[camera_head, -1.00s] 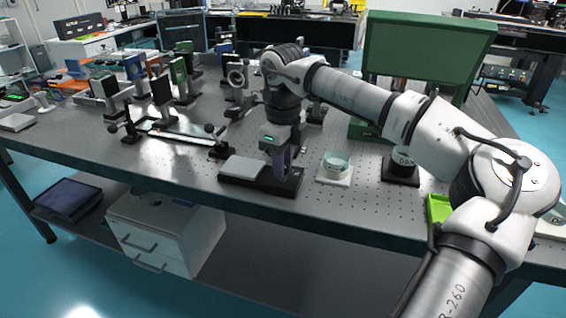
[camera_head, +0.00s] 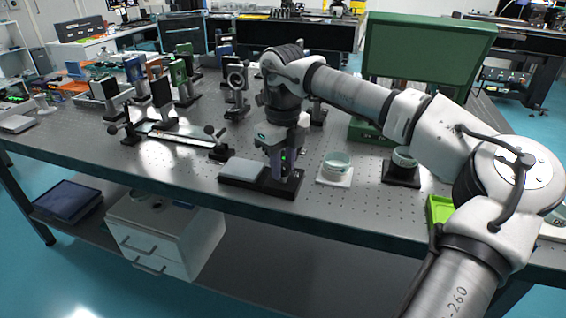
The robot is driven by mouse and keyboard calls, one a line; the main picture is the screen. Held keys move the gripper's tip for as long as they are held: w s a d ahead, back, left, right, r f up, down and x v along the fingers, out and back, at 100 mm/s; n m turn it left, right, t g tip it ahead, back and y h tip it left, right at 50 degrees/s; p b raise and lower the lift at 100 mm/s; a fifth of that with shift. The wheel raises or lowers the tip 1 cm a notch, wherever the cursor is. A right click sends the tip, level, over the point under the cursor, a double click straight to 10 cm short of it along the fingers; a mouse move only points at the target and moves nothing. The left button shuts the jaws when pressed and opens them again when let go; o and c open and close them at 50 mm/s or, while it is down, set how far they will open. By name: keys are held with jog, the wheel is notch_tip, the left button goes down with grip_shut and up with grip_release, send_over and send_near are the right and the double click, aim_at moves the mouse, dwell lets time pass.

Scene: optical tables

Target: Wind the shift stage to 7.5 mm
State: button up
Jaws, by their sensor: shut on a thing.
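The shift stage looks to be the low black base with a light grey plate (camera_head: 243,168) near the table's front edge. My gripper (camera_head: 279,176) points down at the right end of this base. It is shut on a part there, probably the stage's knob, which the jaws hide. I cannot read any scale or millimetre value from this view.
A white dish on a white pad (camera_head: 334,175) stands just right of my gripper, and a dish on a black base (camera_head: 402,168) farther right. A rail with black posts (camera_head: 180,136) lies to the left. Several optic mounts stand behind. A green box (camera_head: 440,209) is at the right.

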aim_at(283, 166)
jog(key=o, duration=1)
notch_tip(283, 166, up, 14)
jog(key=shift+p, duration=0.3)
